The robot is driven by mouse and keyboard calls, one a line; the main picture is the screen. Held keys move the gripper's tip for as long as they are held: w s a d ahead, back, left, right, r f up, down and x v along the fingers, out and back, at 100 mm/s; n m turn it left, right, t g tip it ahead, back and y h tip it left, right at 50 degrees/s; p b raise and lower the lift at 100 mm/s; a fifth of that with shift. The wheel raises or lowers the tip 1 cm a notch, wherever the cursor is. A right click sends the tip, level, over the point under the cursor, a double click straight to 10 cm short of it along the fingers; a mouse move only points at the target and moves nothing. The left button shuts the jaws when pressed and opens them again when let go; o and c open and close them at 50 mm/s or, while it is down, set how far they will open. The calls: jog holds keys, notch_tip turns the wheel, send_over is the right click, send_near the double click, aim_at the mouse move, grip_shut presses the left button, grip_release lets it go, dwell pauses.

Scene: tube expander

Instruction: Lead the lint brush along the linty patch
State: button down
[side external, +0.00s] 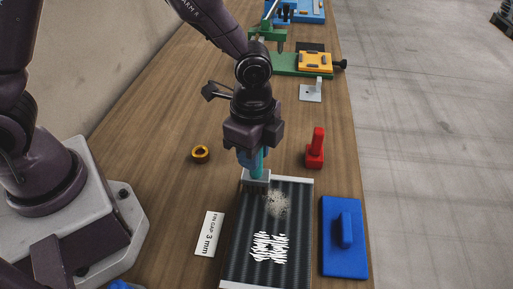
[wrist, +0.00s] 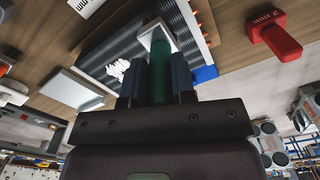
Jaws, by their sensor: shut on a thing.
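My gripper (side external: 257,158) is shut on the teal handle of the lint brush (side external: 257,175), whose pale grey head is at the bottom. The brush is upright at the far left end of the dark ribbed fin panel (side external: 297,213). The linty patch (side external: 277,204), a beige speckled spot, lies just right of and nearer than the brush head. In the wrist view, the brush's teal handle (wrist: 160,72) stands between my blue fingers (wrist: 159,86), over the ribs (wrist: 193,48). Whether the head touches the ribs is hard to tell. The linty patch is not clear there.
White bent marks (side external: 268,248) lie on the panel's nearer part. A "FIN GAP 3 mm" card (side external: 208,233) is left of it. A blue handled block (side external: 343,240) and a red tool (side external: 316,149) are right.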

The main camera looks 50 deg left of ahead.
jog(key=shift+f, duration=0.3)
jog(key=shift+f, duration=0.25)
jog(key=w+d, duration=0.6)
jog(key=shift+f, duration=0.1)
notch_tip(320, 180, up, 2)
jog(key=shift+r, duration=0.15)
dwell(0.7)
dwell(0.4)
